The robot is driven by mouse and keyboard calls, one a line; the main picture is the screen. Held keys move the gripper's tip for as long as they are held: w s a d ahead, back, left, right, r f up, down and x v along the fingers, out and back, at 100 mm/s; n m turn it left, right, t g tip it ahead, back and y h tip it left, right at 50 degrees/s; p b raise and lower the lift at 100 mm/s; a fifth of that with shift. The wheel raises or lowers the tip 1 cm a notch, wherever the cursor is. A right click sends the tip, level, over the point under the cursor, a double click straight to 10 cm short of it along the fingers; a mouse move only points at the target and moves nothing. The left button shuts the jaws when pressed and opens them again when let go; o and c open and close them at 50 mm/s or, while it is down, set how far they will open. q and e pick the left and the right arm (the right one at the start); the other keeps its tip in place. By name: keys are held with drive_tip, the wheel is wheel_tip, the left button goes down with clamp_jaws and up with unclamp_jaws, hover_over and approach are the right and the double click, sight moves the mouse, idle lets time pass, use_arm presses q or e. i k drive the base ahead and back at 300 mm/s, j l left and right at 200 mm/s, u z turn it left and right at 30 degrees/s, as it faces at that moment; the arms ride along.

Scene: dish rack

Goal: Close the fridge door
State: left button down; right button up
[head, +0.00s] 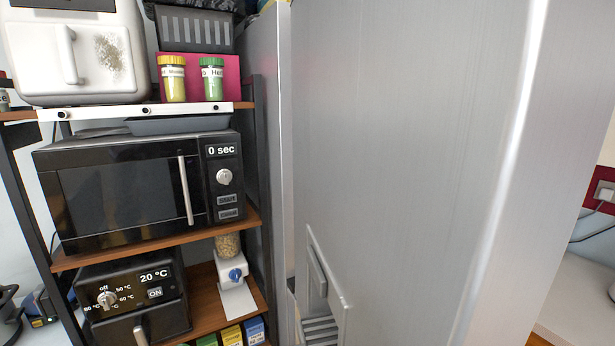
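The fridge (264,130) stands right of the shelf as a tall grey metal body. A large smooth silver panel, which looks like the fridge door (410,150), fills the middle and right of the head view very close to me. A recessed grey fitting with slats (322,295) shows low on the panel. I cannot tell how far the door stands open. The fridge inside is hidden. Neither of my grippers is in view.
A shelf rack on the left holds a black microwave (120,190), a white appliance (75,50), two spice jars (172,78) and a black oven (130,295). A white counter (580,300) and a socket (604,192) show at the far right.

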sight(446, 152)
drive_tip(key=k+z, duration=0.15)
drive_tip(key=k, duration=0.9)
